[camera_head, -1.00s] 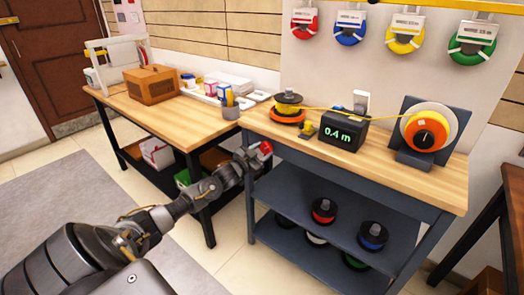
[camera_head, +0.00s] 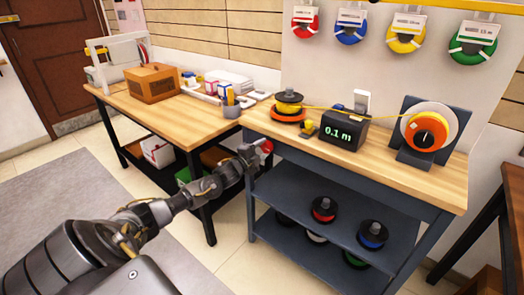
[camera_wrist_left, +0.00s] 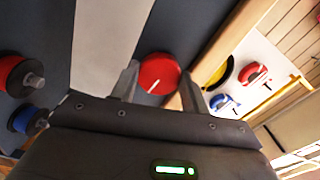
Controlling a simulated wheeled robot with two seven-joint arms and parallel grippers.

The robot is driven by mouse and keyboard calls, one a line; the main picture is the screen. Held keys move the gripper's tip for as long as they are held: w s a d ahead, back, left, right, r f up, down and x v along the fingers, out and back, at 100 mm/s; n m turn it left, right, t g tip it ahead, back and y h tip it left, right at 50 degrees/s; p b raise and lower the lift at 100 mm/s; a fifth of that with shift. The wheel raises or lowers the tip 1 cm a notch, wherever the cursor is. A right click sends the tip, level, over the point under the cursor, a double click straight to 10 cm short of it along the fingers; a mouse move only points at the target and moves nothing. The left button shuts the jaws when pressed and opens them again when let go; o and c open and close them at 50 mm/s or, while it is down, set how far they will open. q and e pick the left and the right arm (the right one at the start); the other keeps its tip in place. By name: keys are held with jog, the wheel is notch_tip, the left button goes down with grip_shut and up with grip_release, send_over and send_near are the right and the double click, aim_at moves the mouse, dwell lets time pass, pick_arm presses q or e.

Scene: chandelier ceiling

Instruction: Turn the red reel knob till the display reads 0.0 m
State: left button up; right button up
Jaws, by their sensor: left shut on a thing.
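The red reel knob (camera_wrist_left: 158,74) shows in the left wrist view as a round red disc with a white mark. In the head view only a small red part (camera_head: 266,146) of it shows at the front left edge of the grey bench. My left gripper (camera_head: 254,150) is at the knob, shut on it, with one finger on each side in the wrist view (camera_wrist_left: 160,82). The black display box (camera_head: 343,128) on the bench reads 0.1 m in green. My right gripper is not in view.
Several spools lie on the lower shelf. A wooden bench (camera_head: 180,125) stands to the left.

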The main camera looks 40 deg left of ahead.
pick_arm(q)
jog(key=shift+m, duration=1.5)
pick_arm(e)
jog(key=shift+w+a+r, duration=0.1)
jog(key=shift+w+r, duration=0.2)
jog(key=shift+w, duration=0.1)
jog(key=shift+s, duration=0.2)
pick_arm(q)
jog(key=o, duration=1)
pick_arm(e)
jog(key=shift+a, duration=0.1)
pick_arm(q)
jog(key=shift+s+d, duration=0.1)
jog(key=shift+s, duration=5.35)
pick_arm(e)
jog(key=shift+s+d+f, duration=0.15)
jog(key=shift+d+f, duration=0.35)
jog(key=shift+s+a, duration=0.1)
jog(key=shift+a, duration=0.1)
